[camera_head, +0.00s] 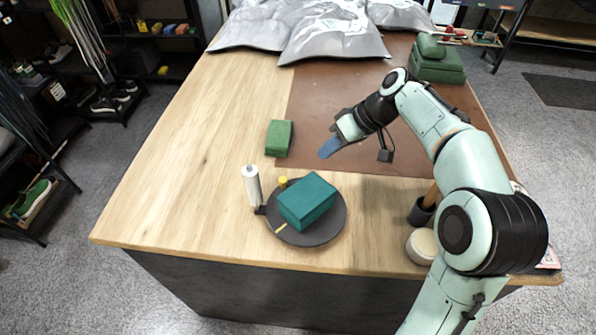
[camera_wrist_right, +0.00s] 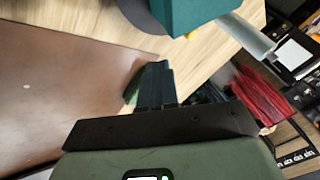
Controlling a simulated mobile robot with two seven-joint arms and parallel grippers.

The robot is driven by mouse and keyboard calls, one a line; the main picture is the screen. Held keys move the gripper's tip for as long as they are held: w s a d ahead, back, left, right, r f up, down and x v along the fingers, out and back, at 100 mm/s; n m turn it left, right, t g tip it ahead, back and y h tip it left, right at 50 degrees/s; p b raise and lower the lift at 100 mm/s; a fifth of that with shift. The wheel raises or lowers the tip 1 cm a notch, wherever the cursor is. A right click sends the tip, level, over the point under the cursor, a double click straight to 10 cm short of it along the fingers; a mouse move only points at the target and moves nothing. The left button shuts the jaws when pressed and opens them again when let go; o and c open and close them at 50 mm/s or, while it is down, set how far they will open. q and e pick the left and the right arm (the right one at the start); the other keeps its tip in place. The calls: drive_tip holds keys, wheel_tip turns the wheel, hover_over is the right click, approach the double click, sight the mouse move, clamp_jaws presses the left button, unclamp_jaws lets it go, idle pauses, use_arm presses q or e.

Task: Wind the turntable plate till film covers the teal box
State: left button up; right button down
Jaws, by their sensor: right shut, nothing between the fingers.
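The teal box (camera_head: 306,201) sits on the dark round turntable plate (camera_head: 335,222) near the table's front edge. A yellow knob (camera_head: 283,182) stands at the plate's back left, and a yellow mark (camera_head: 281,228) lies at its front left. The white film roll (camera_head: 252,186) stands upright just left of the plate. I cannot make out film on the box. My right gripper (camera_head: 328,149) is shut and empty over the brown mat, behind and apart from the box. In the right wrist view, its closed fingers (camera_wrist_right: 156,82) show below the teal box (camera_wrist_right: 190,12). My left gripper is out of view.
A green block (camera_head: 279,138) lies behind the film roll at the brown mat's (camera_head: 315,95) left edge. Stacked green blocks (camera_head: 438,65) and grey bags (camera_head: 335,35) stand at the back. A round pale-topped container (camera_head: 421,246) is at front right. The left tabletop is clear.

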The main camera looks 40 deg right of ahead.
sight(284, 179)
drive_tip(key=x, duration=0.6)
drive_tip(key=a, duration=0.3)
drive_tip(key=shift+w+a+f, duration=0.15)
drive_tip(key=shift+w+f, duration=0.05)
drive_tip(key=shift+f, duration=0.1)
drive_tip(key=shift+a, duration=0.45)
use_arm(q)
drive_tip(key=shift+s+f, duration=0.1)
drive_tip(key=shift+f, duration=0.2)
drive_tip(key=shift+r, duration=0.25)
use_arm(e)
drive_tip(key=shift+w+a+n+g+y, duration=0.25)
drive_tip(key=shift+a+n, duration=0.2)
drive_tip(key=shift+n, duration=0.25)
